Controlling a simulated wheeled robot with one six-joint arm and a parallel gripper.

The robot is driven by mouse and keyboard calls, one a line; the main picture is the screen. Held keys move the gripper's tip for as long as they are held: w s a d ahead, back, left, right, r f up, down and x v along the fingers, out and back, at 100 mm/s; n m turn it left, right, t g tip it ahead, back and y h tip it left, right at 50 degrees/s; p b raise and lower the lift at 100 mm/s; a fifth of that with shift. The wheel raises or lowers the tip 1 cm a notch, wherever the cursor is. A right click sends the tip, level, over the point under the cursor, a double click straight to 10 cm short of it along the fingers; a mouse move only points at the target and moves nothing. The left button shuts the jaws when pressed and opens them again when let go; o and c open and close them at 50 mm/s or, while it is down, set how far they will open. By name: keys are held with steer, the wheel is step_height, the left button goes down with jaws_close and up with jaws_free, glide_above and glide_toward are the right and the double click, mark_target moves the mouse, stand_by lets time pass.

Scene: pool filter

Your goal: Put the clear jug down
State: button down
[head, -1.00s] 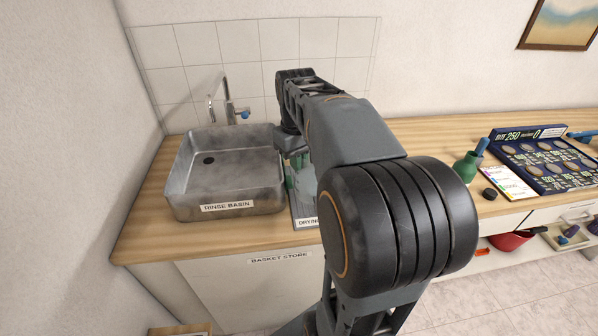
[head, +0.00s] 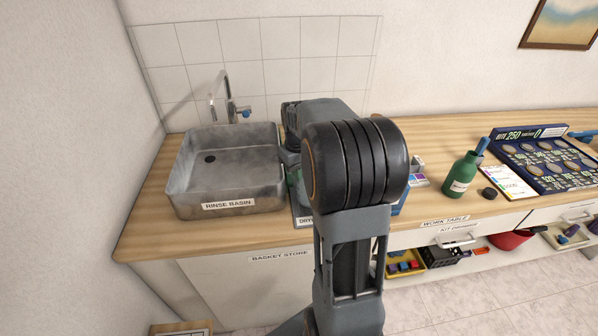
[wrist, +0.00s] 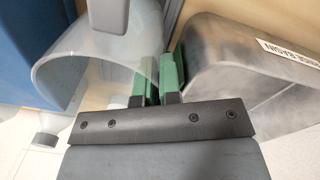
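The clear jug (wrist: 88,62) shows in the wrist view as a wide see-through shape, left of and around my fingers. My gripper (wrist: 160,78) has green finger pads close together, with the jug's clear wall between them; one pad shows through the jug. It looks shut on that wall. In the head view my arm hides the jug and most of the gripper. The labelled drying area (head: 303,222) shows only as a strip beside the basin, below my arm. I cannot tell whether the jug's base touches anything.
The metal rinse basin (head: 228,205) stands close on the left, and its wall (wrist: 235,60) is right of my fingers in the wrist view. A blue thing (wrist: 35,45) is on the jug's other side. A green bottle (head: 461,176) and coin board (head: 545,160) stand farther right.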

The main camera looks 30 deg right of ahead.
steer(key=shift+f, duration=0.1)
steer(key=c, duration=1.8)
jaws_free()
steer(key=shift+f, duration=0.1)
steer(key=o, duration=0.5)
step_height(320, 180, up, 11)
steer(key=s+a+f+t, duration=0.1)
steer(key=s+a+f, duration=0.1)
steer(key=s+a, duration=0.2)
steer(key=s+a+f+t, duration=0.1)
steer(key=s+a+f, duration=0.2)
steer(key=s+a, duration=0.2)
steer(key=s+a+f+t, duration=0.1)
steer(key=s+a, duration=0.3)
steer(key=a, duration=0.4)
steer(key=shift+s+a+f+t+p, duration=0.1)
steer(key=shift+s+f+t+p, duration=0.1)
steer(key=shift+f, duration=0.2)
steer(key=shift+s+f+t+p, duration=0.1)
steer(key=shift+f+t, duration=0.1)
steer(key=shift+f, duration=0.15)
